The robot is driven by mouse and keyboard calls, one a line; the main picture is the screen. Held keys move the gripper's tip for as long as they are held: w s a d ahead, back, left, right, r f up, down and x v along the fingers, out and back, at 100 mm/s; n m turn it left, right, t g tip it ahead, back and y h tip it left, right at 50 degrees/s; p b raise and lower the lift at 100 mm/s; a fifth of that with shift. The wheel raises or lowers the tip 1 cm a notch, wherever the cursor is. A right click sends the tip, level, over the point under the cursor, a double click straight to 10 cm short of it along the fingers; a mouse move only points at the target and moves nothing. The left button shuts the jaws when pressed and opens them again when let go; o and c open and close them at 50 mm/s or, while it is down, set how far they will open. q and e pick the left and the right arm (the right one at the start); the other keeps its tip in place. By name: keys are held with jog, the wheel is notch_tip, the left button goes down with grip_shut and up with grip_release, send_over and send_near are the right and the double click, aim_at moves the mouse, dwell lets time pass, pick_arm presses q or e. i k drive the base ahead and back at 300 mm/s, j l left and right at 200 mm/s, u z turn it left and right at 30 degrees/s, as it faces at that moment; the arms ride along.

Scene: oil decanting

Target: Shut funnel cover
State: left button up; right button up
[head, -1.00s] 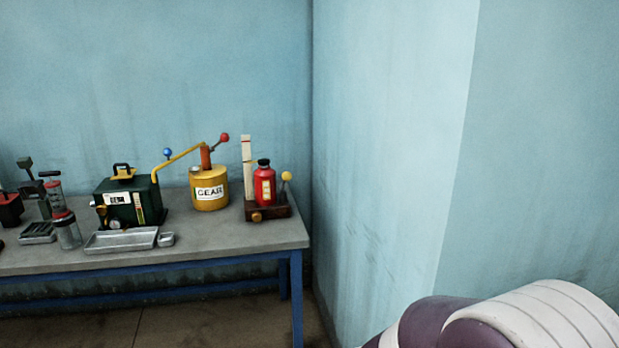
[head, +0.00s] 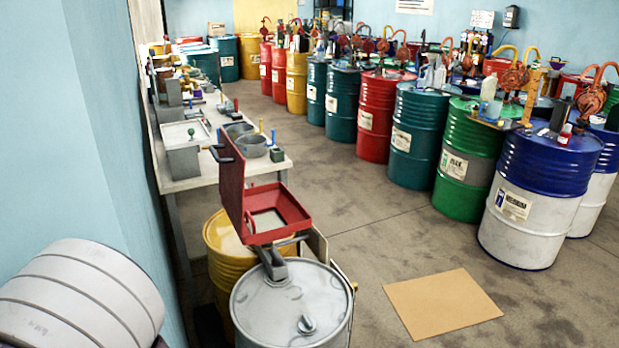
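The red funnel (head: 277,213) sits on top of a grey drum (head: 292,300) in the lower middle of the head view. Its square red cover (head: 231,183) stands open, upright on the left side of the funnel. A dark handle shows on the cover's outer left face. Part of my own arm, white and rounded, shows at the lower left. Neither gripper is in view.
A yellow drum (head: 222,252) stands behind the grey drum. A long workbench (head: 196,176) with tools runs along the left wall. Rows of coloured drums fill the right and back. A cardboard sheet (head: 442,303) lies on open floor at right.

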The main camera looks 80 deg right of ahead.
aim_at(231, 164)
jog(key=z, duration=2.4)
jog(key=i+l+z, duration=0.25)
jog(key=i+l, duration=0.15)
